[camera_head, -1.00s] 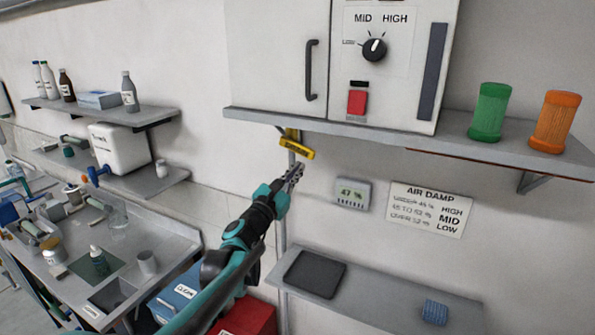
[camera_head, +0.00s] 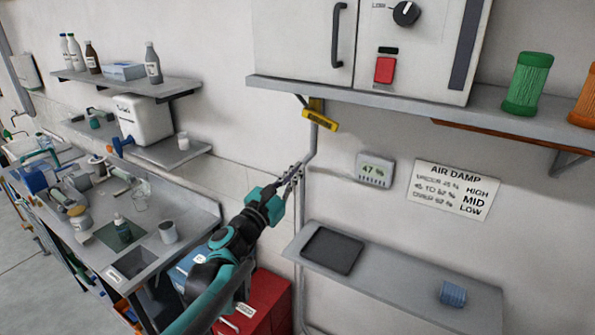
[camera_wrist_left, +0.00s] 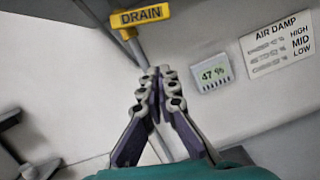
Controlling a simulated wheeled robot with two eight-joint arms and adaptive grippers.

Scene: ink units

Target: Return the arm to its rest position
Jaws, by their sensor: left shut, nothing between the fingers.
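My left arm reaches up from the bottom of the head view, and its gripper (camera_head: 291,177) is in front of the wall pipe, below the yellow drain handle (camera_head: 320,116). The left gripper (camera_wrist_left: 159,92) is shut and empty, its fingertips together in the left wrist view. The handle, marked DRAIN, also shows above the fingers in that view (camera_wrist_left: 140,16), apart from them. My right gripper is not in view.
A cabinet (camera_head: 415,45) with a dial and red switch stands on the upper shelf (camera_head: 480,108). A lower shelf (camera_head: 400,280) holds a dark tray and a blue ribbed item (camera_head: 453,293). A humidity display (camera_head: 374,171) reads 47 %. A cluttered bench (camera_head: 190,212) lies left.

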